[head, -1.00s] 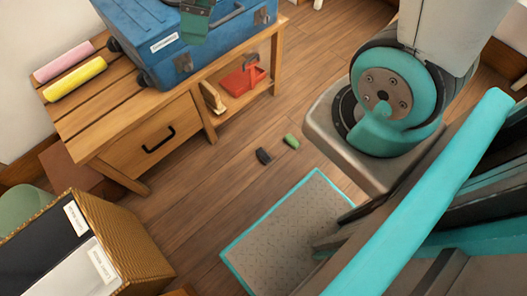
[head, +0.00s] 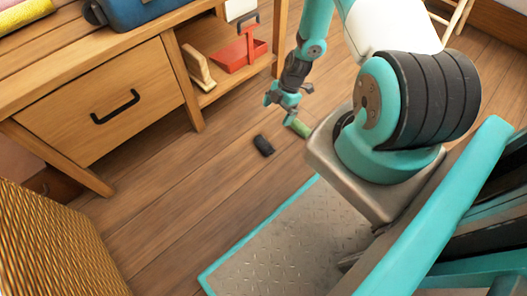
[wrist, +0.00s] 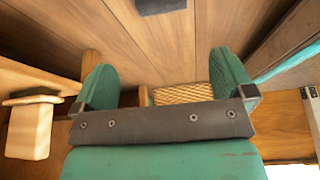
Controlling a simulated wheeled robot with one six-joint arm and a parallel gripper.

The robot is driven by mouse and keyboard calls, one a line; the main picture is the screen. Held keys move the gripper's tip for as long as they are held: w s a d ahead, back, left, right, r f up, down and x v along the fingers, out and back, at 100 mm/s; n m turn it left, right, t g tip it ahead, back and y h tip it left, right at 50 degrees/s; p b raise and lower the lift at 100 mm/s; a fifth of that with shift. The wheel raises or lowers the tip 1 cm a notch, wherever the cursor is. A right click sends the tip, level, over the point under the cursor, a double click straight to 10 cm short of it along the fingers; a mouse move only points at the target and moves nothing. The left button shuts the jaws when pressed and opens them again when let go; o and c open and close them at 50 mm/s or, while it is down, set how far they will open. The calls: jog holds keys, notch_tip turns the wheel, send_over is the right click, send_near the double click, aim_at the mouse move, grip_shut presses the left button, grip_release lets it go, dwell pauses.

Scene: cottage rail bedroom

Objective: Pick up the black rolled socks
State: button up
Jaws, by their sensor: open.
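The black rolled socks (head: 263,145) lie on the wooden floor between the bench and my base, in the middle of the head view. My gripper (head: 280,106) hangs above and beyond them, open and empty, apart from them. In the wrist view my gripper (wrist: 163,65) shows two teal fingers spread wide with nothing between them. A dark shape at the top edge of that view looks like the socks (wrist: 160,5), cut off by the frame and ahead of the fingers.
A green roll (head: 299,127) lies near the socks, close to my gripper and base. A wicker basket (head: 55,245) stands at lower left. Floor left of the socks is clear.

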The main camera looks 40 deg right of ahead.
aim_at(265, 142)
jog(key=b+x, duration=0.6)
jog(key=x, duration=0.5)
jog(key=shift+s+a+f, duration=0.15)
jog(key=shift+a+f, duration=0.05)
jog(key=shift+f, duration=0.05)
jog(key=b+x, duration=0.4)
jog(key=x, duration=0.1)
jog(key=shift+s+d+f, duration=0.1)
jog(key=shift+f, duration=0.1)
jog(key=shift+r, duration=0.15)
jog(key=c, duration=0.6)
jog(key=shift+r, duration=0.1)
